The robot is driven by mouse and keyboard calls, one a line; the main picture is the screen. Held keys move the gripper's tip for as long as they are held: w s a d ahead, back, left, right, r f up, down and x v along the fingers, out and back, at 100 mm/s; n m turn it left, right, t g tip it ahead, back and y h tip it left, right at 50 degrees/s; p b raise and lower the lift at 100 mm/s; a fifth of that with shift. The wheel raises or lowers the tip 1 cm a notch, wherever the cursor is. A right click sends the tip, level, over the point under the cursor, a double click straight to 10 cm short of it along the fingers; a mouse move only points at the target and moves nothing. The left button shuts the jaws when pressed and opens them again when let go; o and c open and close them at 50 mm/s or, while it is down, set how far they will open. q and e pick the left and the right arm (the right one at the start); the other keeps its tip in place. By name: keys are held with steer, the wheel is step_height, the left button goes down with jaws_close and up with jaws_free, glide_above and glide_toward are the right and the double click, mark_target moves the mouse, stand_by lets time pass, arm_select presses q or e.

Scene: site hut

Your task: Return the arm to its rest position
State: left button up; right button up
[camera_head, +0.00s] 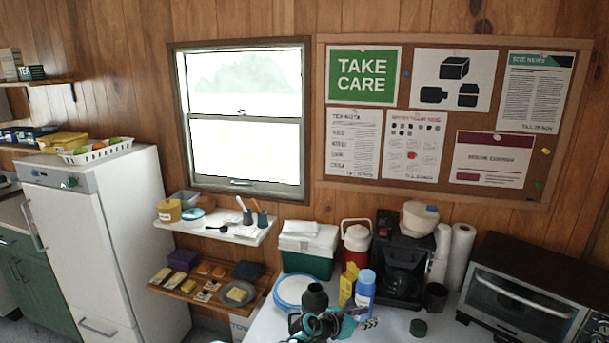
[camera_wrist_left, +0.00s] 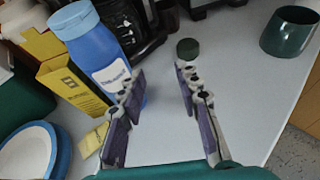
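My left gripper (camera_head: 366,322) is low over the white counter (camera_head: 395,327) at the bottom middle of the head view. In the left wrist view its two fingers (camera_wrist_left: 158,80) stand apart with nothing between them. A small dark green lid (camera_wrist_left: 188,49) lies on the counter beyond the fingertips, apart from them; it also shows in the head view (camera_head: 418,328). In the left wrist view this bottle (camera_wrist_left: 92,45) is just left of the left finger. My right gripper is not in view.
A yellow box (camera_head: 346,284), blue-rimmed plates (camera_head: 293,290), a green-and-white cooler (camera_head: 306,262) and a coffee maker (camera_head: 400,265) crowd the counter. A dark green mug (camera_wrist_left: 288,33) and a toaster oven (camera_head: 520,300) stand right. Counter around the lid is clear.

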arm_select(q)
steer(key=w+a+r+n+t+y, duration=0.1)
steer(key=a+r+n+t, duration=0.4)
steer(key=r, duration=0.5)
steer(key=w+a+r+n+t, duration=0.1)
steer(key=a+r+n+t, duration=0.1)
steer(key=a+r+n, duration=0.6)
steer(key=s+a+r+n+t+y, duration=0.2)
steer(key=a+r+n+y, duration=0.25)
steer(key=a+n, duration=0.2)
steer(key=s+a+r+n+t+y, duration=0.1)
steer(key=s+a+r+n+y, duration=0.2)
steer(key=a+r+n, duration=0.3)
steer(key=s+a+f+n+g+y, duration=0.2)
steer(key=s+a+f+n+y, duration=0.15)
steer(key=s+a+n, duration=0.4)
steer(key=s+a+f+n+g+y, duration=0.2)
steer(key=s+a+f+n+g, duration=0.15)
steer(key=s+a+n, duration=0.35)
steer(key=s+d+f+n+g+h, duration=0.1)
steer(key=s+f+n+g, duration=0.1)
steer(key=s+f, duration=0.4)
steer(key=s+d+f+n+g+h, duration=0.1)
steer(key=s+f+n, duration=0.4)
steer(key=s, duration=0.8)
steer(key=shift+d+f+g+h, duration=0.4)
steer(key=shift+d+f+g, duration=0.15)
steer(key=shift+f+g, duration=0.4)
